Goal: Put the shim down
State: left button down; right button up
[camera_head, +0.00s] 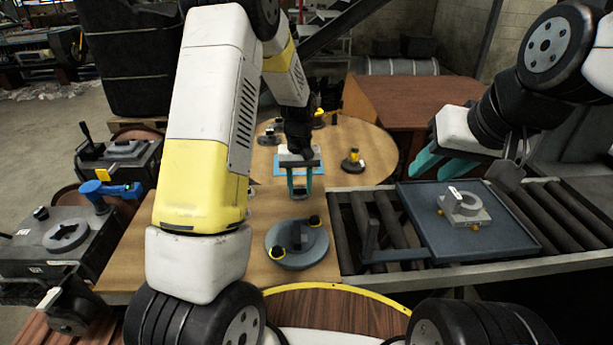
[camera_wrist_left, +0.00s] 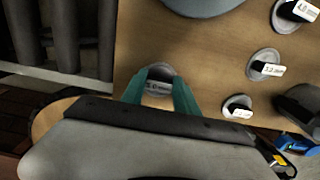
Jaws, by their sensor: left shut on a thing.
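My left gripper (camera_head: 299,188) is over the wooden table in the head view, with its teal fingers pointing down. It is shut on a grey round shim (camera_head: 299,194). Whether the shim touches the table cannot be told. My right gripper (camera_head: 440,167) is at the right, above the roller conveyor, with its teal fingers apart and nothing between them.
Several labelled shims (camera_wrist_left: 264,66) lie on the table in the left wrist view. A grey round fixture (camera_head: 283,258) stands in front of the left gripper. A light blue sheet (camera_head: 283,163) lies behind it. A dark blue tray (camera_head: 424,207) holding a grey part rests on the rollers (camera_head: 352,220).

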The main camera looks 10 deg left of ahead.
aim_at(300, 188)
pick_arm(q)
jog(key=shift+f, duration=0.6)
jog(key=shift+f, duration=0.1)
jog(key=c, duration=0.9)
grip_release()
notch_tip(300, 188, up, 12)
jog(key=s+a+r+m+t+h, duration=0.1)
jog(key=s+a+r+t+h, duration=0.15)
jog(key=s+r, duration=0.9)
jog(key=shift+s+r+m+t, duration=0.35)
jog(key=shift+s+r+t, duration=0.25)
jog(key=shift+s, duration=1.7)
jog(key=shift+s+r+m+t, duration=0.3)
jog(key=shift+s+r+t, duration=0.35)
jog(key=shift+s, duration=1.65)
jog(key=shift+s+r+m+t, duration=0.35)
jog(key=shift+s+r+t, duration=0.25)
jog(key=shift+s, duration=1.7)
